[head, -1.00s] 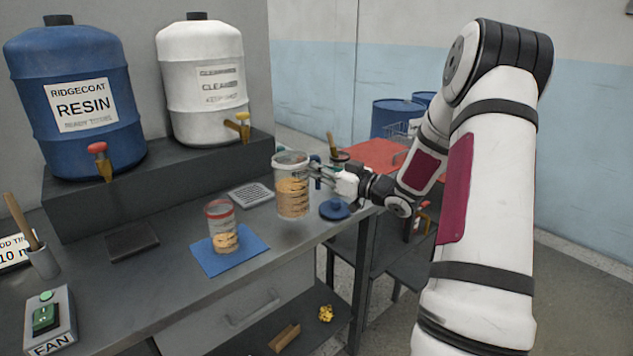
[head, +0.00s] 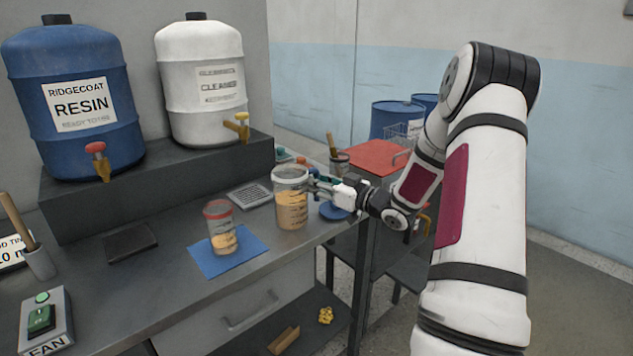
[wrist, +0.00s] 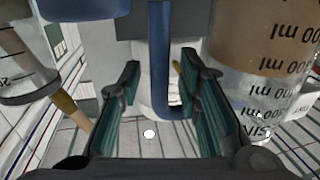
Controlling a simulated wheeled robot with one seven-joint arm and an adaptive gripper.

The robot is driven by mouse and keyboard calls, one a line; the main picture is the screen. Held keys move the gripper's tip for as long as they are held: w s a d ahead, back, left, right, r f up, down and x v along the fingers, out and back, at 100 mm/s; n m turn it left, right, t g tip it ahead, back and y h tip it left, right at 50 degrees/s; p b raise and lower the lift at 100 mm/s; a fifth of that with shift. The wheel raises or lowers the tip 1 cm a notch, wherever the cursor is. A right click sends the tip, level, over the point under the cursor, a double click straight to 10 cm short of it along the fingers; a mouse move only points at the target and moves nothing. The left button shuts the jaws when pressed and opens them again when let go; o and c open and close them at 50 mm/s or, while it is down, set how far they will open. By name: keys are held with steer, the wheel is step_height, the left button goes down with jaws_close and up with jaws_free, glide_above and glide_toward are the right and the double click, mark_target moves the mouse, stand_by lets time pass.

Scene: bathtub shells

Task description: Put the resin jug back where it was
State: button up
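The resin jug (head: 291,210), clear with tan resin in its lower part, appears to stand upright on the grey bench, right of the blue mat. My gripper (head: 322,186) is at its right side. In the wrist view the jug (wrist: 275,45) fills the right side, upside down, with its printed marks showing. A blue handle-like bar (wrist: 159,60) runs between my gripper's fingers (wrist: 162,105), with gaps on both sides. The fingers are open. The bar curves toward the jug, but where it joins is hidden behind the right finger.
A smaller cup with a red band (head: 221,228) stands on the blue mat (head: 205,262). A blue disc (head: 333,212) lies right of the jug. A brush cup (head: 340,163) stands behind my gripper. A drain grate (head: 249,197) lies behind the mat. Resin (head: 75,140) and cleaner (head: 200,115) drums stand behind.

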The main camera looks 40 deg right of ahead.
steer(key=shift+r, duration=0.1)
steer(key=shift+s+d, duration=0.1)
steer(key=shift+s, duration=0.2)
steer(key=p+v, duration=0.1)
steer(key=v, duration=1)
steer(key=shift+s, duration=0.25)
steer(key=shift+d, duration=0.1)
